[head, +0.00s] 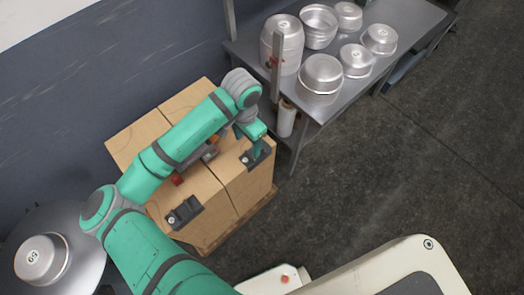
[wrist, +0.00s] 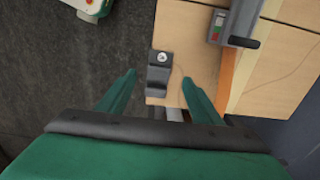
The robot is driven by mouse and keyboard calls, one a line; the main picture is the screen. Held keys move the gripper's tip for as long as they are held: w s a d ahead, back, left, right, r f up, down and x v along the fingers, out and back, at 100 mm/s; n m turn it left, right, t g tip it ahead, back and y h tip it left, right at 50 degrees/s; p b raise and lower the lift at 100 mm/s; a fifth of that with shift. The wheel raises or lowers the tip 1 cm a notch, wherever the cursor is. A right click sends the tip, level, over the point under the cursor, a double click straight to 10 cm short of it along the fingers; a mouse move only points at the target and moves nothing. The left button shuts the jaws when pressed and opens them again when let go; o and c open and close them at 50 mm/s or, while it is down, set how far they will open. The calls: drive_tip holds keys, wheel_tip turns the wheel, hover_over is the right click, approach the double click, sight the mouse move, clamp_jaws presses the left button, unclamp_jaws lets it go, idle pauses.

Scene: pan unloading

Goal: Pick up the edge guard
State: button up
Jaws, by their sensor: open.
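A dark grey edge guard (wrist: 158,72) with a round light spot sits on the edge of a cardboard carton. In the wrist view it lies between my two spread fingertips, with a gap on either side. My gripper (wrist: 159,82) is open and empty, pointing at it. In the head view this edge guard (head: 261,158) is on the right carton's near top edge, partly hidden by my gripper (head: 257,145). A second, similar guard (head: 185,212) sits on the left carton's near edge.
The cartons (head: 145,130) stand on a pallet. A grey tool with a black handle (wrist: 241,41) lies on the carton top, right of the guard. A metal table (head: 408,20) at the back right holds several metal pans. A lidded pan (head: 42,258) is at left.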

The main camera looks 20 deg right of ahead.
sight(248, 154)
drive_tip(key=shift+w+f, duration=0.2)
drive_tip(key=shift+f, duration=4.15)
drive_tip(key=c, duration=1.2)
